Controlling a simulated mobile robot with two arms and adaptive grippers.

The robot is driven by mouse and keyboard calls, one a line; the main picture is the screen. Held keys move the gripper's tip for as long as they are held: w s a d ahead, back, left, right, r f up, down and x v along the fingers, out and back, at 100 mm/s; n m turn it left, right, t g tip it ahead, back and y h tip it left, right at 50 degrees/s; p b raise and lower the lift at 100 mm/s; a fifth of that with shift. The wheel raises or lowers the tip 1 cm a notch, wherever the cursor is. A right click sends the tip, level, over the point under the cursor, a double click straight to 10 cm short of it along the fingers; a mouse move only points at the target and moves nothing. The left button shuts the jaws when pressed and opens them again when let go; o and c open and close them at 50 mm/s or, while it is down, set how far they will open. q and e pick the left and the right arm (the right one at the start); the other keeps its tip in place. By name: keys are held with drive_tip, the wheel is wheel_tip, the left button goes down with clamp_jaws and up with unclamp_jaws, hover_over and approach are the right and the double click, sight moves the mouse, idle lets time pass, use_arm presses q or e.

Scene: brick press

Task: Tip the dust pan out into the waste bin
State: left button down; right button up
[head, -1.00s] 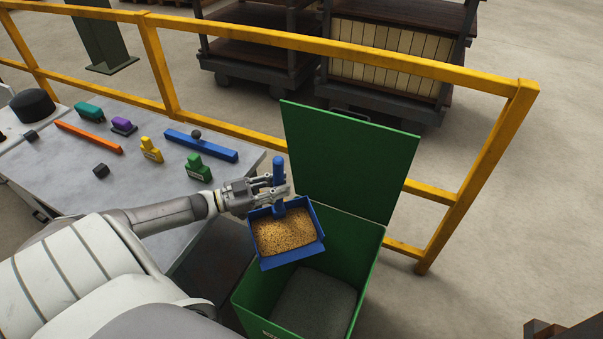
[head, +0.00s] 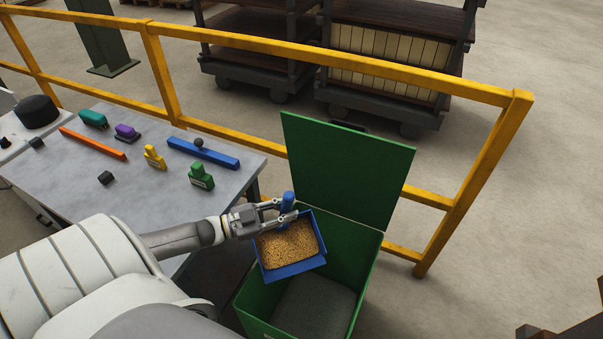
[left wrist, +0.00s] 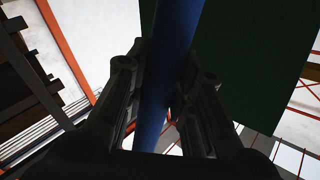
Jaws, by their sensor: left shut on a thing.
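My left gripper (head: 273,217) is shut on the blue handle of the dust pan (head: 295,268). The handle (left wrist: 168,70) also runs between the fingers in the left wrist view. The pan is full of tan grains and looks about level, held over the left part of the waste bin (head: 362,262). The bin is green, with its lid (head: 348,170) standing open at the back. Dark grey material covers the bin's floor. My right gripper is not in either view.
A grey table (head: 130,185) at the left bears a green stamp-like piece (head: 201,177), a yellow one (head: 154,158), a blue bar (head: 185,150) and an orange bar (head: 92,143). A yellow railing (head: 330,65) runs behind the bin. Open floor lies at the right.

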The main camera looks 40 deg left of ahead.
use_arm(q)
drive_tip(key=s+d+f+m, duration=0.2)
drive_tip(key=s+d+f, duration=0.1)
drive_tip(key=d, duration=0.2)
drive_tip(key=shift+s+d+m, duration=0.2)
drive_tip(key=shift+d+m, duration=0.1)
drive_tip(key=shift+d, duration=0.05)
idle(0.3)
drive_tip(key=shift+d+p, duration=0.1)
drive_tip(key=shift+p, duration=0.3)
